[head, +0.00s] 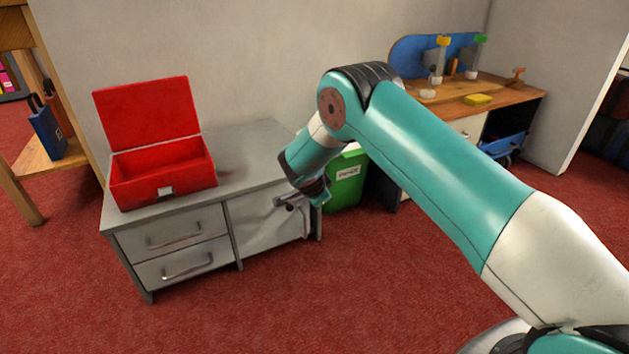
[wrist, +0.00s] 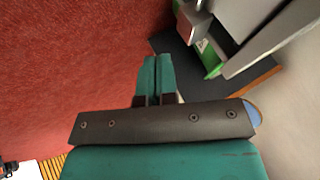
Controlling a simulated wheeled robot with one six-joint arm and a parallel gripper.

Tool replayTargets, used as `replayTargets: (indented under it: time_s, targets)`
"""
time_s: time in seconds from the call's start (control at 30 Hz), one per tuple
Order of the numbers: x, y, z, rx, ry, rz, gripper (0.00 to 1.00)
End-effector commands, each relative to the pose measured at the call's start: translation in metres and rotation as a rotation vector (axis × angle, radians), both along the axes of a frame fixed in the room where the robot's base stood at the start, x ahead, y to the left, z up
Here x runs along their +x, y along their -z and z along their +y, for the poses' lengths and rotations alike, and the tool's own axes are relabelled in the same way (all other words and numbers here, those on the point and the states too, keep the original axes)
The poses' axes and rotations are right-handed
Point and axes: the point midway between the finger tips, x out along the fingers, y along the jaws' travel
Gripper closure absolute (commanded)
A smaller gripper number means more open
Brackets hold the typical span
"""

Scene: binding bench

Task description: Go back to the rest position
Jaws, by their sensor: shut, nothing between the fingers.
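My gripper (head: 322,200) is at the lower end of my bent arm, in front of the right end of the grey cabinet (head: 250,140). In the wrist view my gripper (wrist: 157,58) shows its two teal fingers together, with nothing between them. The fingers look apart from the cabinet in the wrist view, with red carpet beyond them. In the head view the wrist partly hides the cabinet's right front, and the exact gap there cannot be told.
An open red box (head: 165,172) stands on the cabinet, above two shut drawers (head: 175,250). A green bin (head: 345,182) is just behind my gripper. A workbench (head: 465,98) with tools stands at the back right. The red carpet (head: 370,290) in front is clear.

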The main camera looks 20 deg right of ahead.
Motion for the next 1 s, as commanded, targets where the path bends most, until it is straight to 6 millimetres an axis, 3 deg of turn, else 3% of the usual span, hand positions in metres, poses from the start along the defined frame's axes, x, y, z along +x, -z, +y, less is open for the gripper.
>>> replayTargets:
  time_s: [0.03,0.23,0.4,0.63,0.7,0.77,0.87,1.0]
  targets:
    - [-0.004,-0.025,0.005,0.001,-0.001,-0.009,1.0]
    - [-0.026,-0.058,0.028,0.001,-0.012,-0.009,1.0]
    - [-0.039,-0.073,0.036,0.001,-0.011,-0.008,1.0]
    - [-0.044,-0.08,0.037,0.003,-0.014,-0.005,1.0]
    - [-0.046,-0.09,0.039,0.007,-0.039,0.012,1.0]
    - [-0.052,-0.108,0.043,0.013,-0.087,0.045,1.0]
    - [-0.073,-0.154,0.055,0.03,-0.235,0.132,1.0]
    - [-0.126,-0.229,0.076,0.056,-0.552,0.268,1.0]
